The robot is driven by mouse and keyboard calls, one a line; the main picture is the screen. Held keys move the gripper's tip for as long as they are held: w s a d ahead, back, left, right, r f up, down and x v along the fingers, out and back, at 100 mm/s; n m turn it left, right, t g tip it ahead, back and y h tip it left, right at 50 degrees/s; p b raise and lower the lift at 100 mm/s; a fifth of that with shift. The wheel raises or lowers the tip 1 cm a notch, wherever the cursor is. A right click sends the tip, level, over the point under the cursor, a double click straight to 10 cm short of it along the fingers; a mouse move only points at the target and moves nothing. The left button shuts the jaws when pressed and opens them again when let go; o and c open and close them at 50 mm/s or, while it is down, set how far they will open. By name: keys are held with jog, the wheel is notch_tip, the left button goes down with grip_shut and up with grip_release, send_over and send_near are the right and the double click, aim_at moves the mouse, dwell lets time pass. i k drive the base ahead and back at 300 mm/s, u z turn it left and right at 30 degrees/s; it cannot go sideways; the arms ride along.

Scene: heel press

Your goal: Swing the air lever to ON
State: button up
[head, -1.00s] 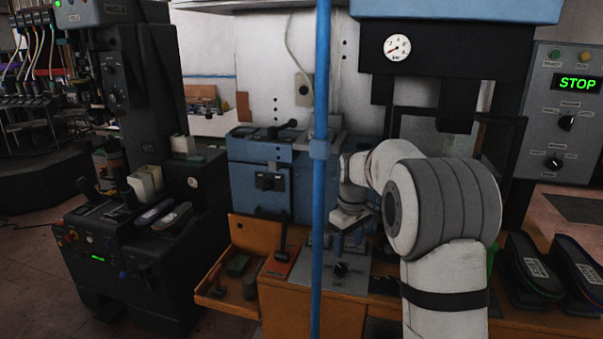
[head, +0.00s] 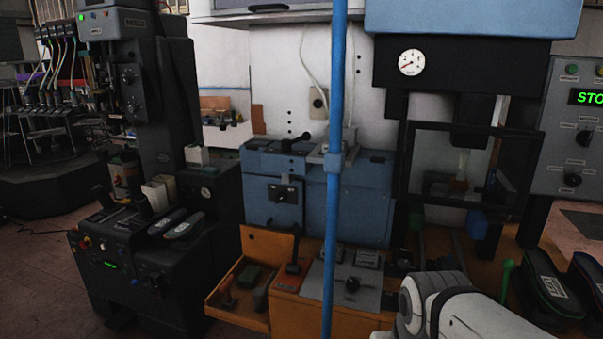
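I cannot tell for certain which lever is the air lever, and no ON marking is legible. One upright black lever (head: 293,262) stands on a red-orange plate on the wooden bench. My arm shows only as a white link at the bottom right; my gripper is outside the picture.
A blue vertical pole (head: 333,160) crosses the view in front of the bench. A pressure gauge (head: 411,62) is on the black press head. The control panel (head: 565,150) at right has a green display, partly cut off. Black shoe forms (head: 549,289) lie at bottom right.

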aim_at(296, 232)
jog(key=u, duration=0.05)
jog(key=k, duration=1)
jog(key=z, duration=0.05)
